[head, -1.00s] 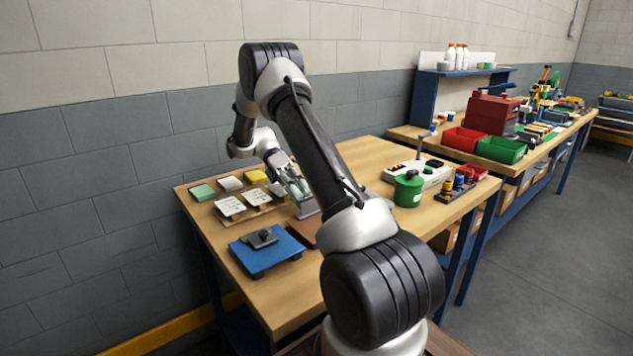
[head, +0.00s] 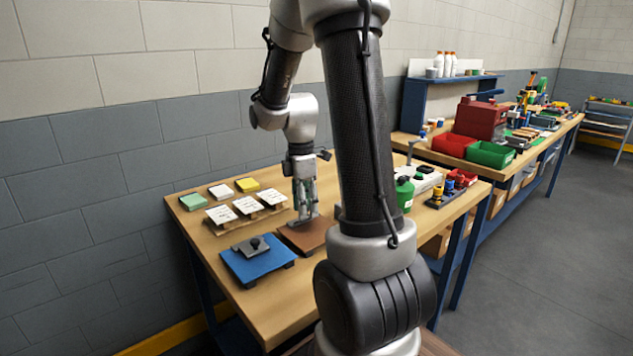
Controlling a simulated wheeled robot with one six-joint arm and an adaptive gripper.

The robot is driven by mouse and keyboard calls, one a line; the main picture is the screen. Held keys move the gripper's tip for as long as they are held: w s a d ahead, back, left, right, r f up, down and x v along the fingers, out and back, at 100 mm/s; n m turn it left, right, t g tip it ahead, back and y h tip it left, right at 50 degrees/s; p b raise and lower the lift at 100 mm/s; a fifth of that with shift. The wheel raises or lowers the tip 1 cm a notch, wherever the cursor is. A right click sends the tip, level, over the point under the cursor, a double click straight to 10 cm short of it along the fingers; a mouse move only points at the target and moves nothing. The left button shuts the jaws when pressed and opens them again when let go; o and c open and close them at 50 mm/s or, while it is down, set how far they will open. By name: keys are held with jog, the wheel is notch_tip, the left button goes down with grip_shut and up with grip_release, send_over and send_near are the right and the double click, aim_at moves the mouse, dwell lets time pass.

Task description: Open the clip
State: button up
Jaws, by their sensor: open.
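I cannot single out the clip with certainty. A dark grey clamp-like bar with a round black knob (head: 255,245) lies on a blue plate (head: 262,266) at the table's front left. My gripper (head: 306,210) points down over the brown board (head: 318,236), right of and behind the blue plate. Its fingers are open, and I see nothing held between them. A small grey metal piece (head: 300,221) shows just below the fingertips; whether they touch it is too small to tell.
Three white cards (head: 248,205) stand on a wooden rack left of my gripper. Green, white and yellow blocks (head: 247,185) lie behind them. A green canister (head: 404,195) stands to the right, partly behind my arm.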

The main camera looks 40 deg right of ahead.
jog(key=shift+s+t, duration=0.35)
jog(key=shift+t, duration=0.25)
notch_tip(320, 180, up, 8)
jog(key=shift+w+f, duration=0.1)
jog(key=shift+w, duration=0.05)
jog(key=m, duration=0.3)
jog(key=shift+s+f, duration=0.25)
jog(key=s+a+r+m+t, duration=0.2)
jog(key=s+a+r+m, duration=0.1)
jog(key=s, duration=0.4)
jog(key=s+a+r+m+t, duration=0.2)
jog(key=s+a+r+m, duration=0.2)
jog(key=s+a+m, duration=0.2)
jog(key=shift+s+r+m, duration=0.15)
jog(key=shift+s+m, duration=0.65)
